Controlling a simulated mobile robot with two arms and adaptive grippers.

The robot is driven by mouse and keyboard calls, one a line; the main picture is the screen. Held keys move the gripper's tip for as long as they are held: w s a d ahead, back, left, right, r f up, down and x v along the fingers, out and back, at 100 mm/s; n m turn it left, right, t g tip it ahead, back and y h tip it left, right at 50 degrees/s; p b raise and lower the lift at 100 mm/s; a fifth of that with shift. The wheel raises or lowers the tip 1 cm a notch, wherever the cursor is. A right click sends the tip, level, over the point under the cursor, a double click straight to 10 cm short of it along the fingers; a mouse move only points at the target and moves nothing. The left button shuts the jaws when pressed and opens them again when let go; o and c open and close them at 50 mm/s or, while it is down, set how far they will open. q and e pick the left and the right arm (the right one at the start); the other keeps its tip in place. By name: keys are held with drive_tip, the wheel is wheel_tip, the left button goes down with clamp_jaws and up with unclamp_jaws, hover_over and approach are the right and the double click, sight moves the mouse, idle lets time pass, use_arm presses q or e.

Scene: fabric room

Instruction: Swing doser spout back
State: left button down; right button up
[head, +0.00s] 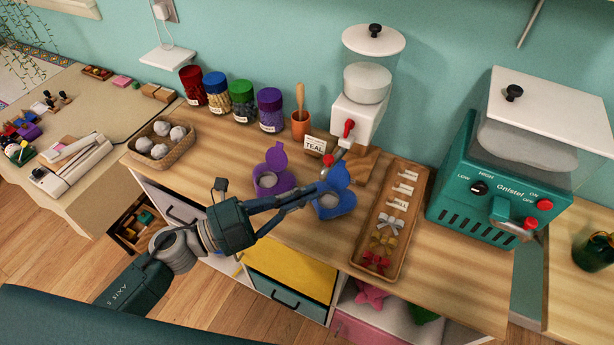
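The doser (352,118) is a white unit with a clear lidded hopper, a red knob on its front and a spout (329,160) with a red tip. The spout points down and left, above and behind an open blue container (335,203) with a raised lid. My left gripper (317,188) reaches in from the left, its fingers converging at the tips beside the blue container, below the spout. The fingers look shut with nothing seen between them. Whether the tips touch the container cannot be told. My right gripper is not in view.
An open purple container (271,182) stands left of the blue one. A "TEAL" card (315,145) and an orange cup (300,125) are behind. A wooden tray (400,215) with bows and a teal machine (500,195) are to the right. Several jars (242,102) line the back.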

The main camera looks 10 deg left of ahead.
sight(324, 168)
use_arm(q)
drive_tip(key=p+x, duration=0.3)
drive_tip(key=x, duration=0.6)
drive_tip(key=w+a, duration=0.2)
drive_tip(key=a, duration=0.1)
drive_tip(key=shift+a+f, duration=0.15)
drive_tip(key=shift+f, duration=0.25)
drive_tip(key=shift+w, duration=0.1)
drive_tip(key=shift+a+f, duration=0.1)
drive_tip(key=shift+w+a+m+g+h+b, duration=0.15)
drive_tip(key=shift+m+g+h+b, duration=0.15)
drive_tip(key=shift+m+g, duration=0.15)
drive_tip(key=shift+a, duration=0.2)
drive_tip(key=shift+g, duration=0.25)
